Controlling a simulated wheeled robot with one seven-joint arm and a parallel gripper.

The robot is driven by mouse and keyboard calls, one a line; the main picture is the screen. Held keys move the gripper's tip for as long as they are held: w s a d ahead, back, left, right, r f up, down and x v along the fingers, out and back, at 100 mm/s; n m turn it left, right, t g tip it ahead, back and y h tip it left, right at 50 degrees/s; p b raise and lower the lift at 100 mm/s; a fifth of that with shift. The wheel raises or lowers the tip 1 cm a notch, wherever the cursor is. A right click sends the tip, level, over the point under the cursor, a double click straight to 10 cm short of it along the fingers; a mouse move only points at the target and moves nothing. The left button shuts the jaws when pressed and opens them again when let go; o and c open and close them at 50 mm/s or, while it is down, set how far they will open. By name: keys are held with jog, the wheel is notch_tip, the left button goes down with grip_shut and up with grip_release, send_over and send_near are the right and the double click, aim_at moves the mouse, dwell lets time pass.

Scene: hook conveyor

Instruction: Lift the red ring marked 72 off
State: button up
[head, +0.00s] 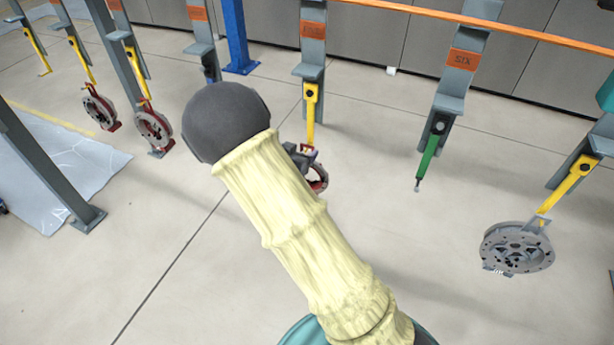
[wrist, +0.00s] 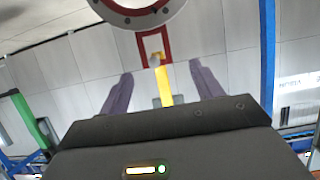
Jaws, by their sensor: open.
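A red-rimmed ring (head: 319,181) hangs low from a yellow hook (head: 311,118) in the head view, mostly hidden behind my arm. In the wrist view a red-rimmed ring (wrist: 138,14) is cut off by the top edge, with a red rectangular loop (wrist: 154,47) joining it to the yellow hook (wrist: 167,85). My gripper (wrist: 160,82) is open, its two fingers on either side of the yellow hook and nothing visibly held between them. I cannot tell whether the fingers touch anything. No number 72 is legible on any ring.
Two more red-framed rings (head: 100,108) (head: 153,127) hang at the left. A grey disc (head: 517,248) hangs on a yellow hook at the right. A green hook (head: 428,158) under the SIX plate (head: 463,59) is empty. A grey post (head: 50,175) stands at left. Floor between hangers is clear.

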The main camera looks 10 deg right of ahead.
aim_at(307, 148)
jog(key=shift+w+d+f, duration=0.1)
jog(key=shift+w+d, duration=0.05)
jog(key=shift+w, duration=0.05)
jog(key=shift+f+p+x, duration=0.15)
jog(key=shift+p+x, duration=0.6)
jog(key=shift+x, duration=0.6)
jog(key=shift+f+p+x, duration=0.15)
jog(key=shift+p+x, duration=0.55)
jog(key=shift+x, duration=0.65)
jog(key=shift+s, duration=0.3)
jog(key=shift+c, duration=0.4)
grip_shut()
jog(key=shift+r, duration=0.1)
